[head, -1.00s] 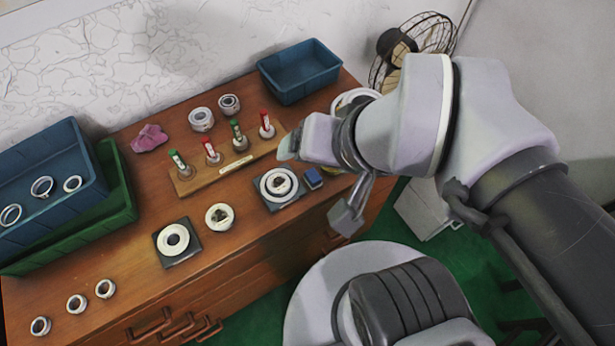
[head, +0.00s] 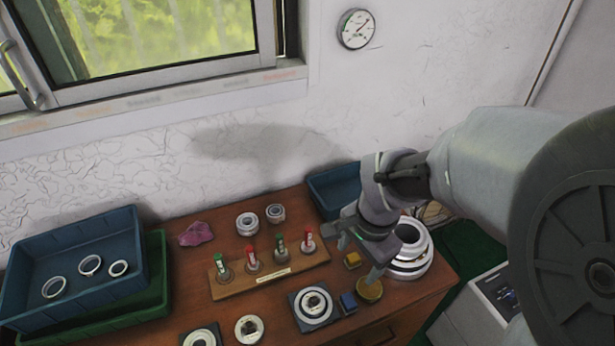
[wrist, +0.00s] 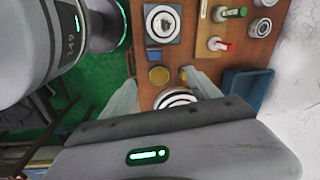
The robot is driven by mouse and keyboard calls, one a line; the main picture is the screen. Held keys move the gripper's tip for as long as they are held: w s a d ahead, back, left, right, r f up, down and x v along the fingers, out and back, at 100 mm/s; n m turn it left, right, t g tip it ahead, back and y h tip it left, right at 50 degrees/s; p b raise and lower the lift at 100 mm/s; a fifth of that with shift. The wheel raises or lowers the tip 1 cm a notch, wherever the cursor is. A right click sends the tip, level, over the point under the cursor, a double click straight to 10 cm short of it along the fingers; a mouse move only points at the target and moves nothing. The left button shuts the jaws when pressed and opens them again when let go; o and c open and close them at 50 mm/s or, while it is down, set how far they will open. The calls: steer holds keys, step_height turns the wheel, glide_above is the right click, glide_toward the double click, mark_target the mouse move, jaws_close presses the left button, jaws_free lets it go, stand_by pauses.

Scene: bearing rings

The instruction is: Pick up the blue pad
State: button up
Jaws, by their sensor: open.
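The blue pad (head: 348,303) is a small blue block on the wooden bench top, just right of a black plate (head: 301,316) with a bearing ring on it. In the wrist view the blue pad (wrist: 153,57) shows beyond a round yellow disc (wrist: 158,75). My gripper (head: 360,255) is open with nothing between its fingers, up and to the right of the pad in the head view. In the wrist view my gripper's fingers (wrist: 162,92) are spread, with the pad ahead of them, apart from both.
A yellow block (head: 352,260) and the yellow disc (head: 369,290) lie close to the pad. Stacked large rings (head: 410,262) stand right of my gripper. A wooden rack (head: 270,276) with several red- and green-topped pegs is to the left. A blue bin (head: 333,190) stands behind.

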steer(key=m+g, duration=0.1)
steer(key=m, duration=0.1)
glide_above(349, 300)
step_height(349, 300, down, 5)
steer(key=shift+m, duration=0.3)
step_height(349, 300, down, 13)
steer(key=b, duration=0.4)
steer(key=shift+r, duration=0.2)
step_height(349, 300, down, 6)
steer(key=b, duration=0.2)
steer(key=shift+r+b, duration=0.1)
steer(key=shift+b, duration=0.3)
steer(key=shift+r, duration=0.15)
steer(key=c, duration=1.4)
steer(key=shift+c, duration=0.2)
